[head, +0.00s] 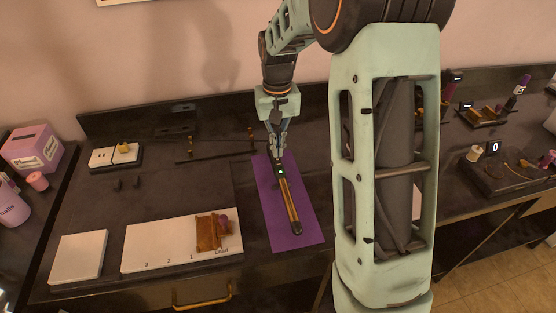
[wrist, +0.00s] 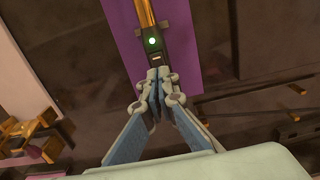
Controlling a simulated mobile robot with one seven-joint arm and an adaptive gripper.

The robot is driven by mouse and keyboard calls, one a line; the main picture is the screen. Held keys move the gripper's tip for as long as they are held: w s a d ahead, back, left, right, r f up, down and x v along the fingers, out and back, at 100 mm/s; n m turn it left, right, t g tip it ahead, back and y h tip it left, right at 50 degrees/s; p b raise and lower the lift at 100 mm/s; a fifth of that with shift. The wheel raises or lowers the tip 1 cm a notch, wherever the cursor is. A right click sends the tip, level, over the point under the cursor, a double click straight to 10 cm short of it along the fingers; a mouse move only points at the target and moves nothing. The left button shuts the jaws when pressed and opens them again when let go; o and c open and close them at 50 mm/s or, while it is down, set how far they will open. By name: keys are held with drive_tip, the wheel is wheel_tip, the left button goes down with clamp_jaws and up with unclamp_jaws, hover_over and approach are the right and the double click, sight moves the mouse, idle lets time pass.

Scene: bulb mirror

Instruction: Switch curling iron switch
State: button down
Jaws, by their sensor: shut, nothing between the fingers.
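The curling iron (head: 289,202) lies on a purple mat (head: 311,225) on the dark counter, with a gold barrel and a dark handle. A small green light glows on its handle, and it also shows in the wrist view (wrist: 152,41). A small pale mark just below the light, seemingly the switch (wrist: 155,58), is close to my fingertips. My gripper (head: 277,150) is shut and empty, pointing down over the handle end of the iron. In the wrist view its fingertips (wrist: 157,74) overlap the handle's lower end, and I cannot tell whether they touch it.
A white board (head: 160,250) with a wooden piece (head: 207,233) lies left of the mat, beside a blank white block (head: 78,257). A thin dark rack (head: 215,153) stands behind left. My own arm hides the counter right of the mat.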

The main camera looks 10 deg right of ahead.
sight(278, 159)
drive_tip(key=shift+f+b, duration=0.75)
drive_tip(key=shift+f, duration=0.4)
idle(1.0)
drive_tip(key=shift+r+p, duration=2.7)
drive_tip(key=shift+r, duration=0.9)
